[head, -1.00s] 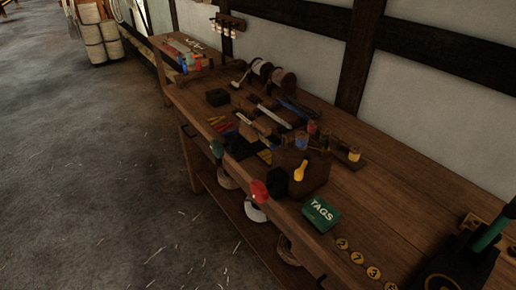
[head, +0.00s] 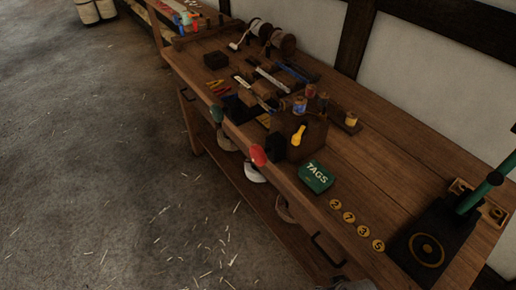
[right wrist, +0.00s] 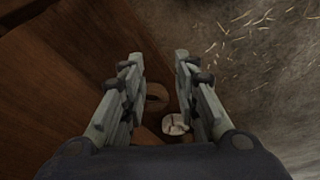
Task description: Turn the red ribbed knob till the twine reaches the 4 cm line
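A red knob (head: 258,155) sticks out at the front edge of the workbench (head: 390,170), left of the green TAGS tin. Its ribs are too small to make out. The twine and the 4 cm line cannot be made out; a pale strip, perhaps a scale (head: 243,83), lies among the parts behind the knob. My right gripper (right wrist: 157,62) is open and empty in the right wrist view, beside a brown wooden surface, with the floor to the right. The red knob does not show there. My left gripper is in neither current view.
A TAGS tin (head: 316,177), several numbered yellow discs (head: 349,217) and a black press-like tool (head: 425,245) stand to the right. The straw-strewn floor (head: 130,200) before the bench is clear.

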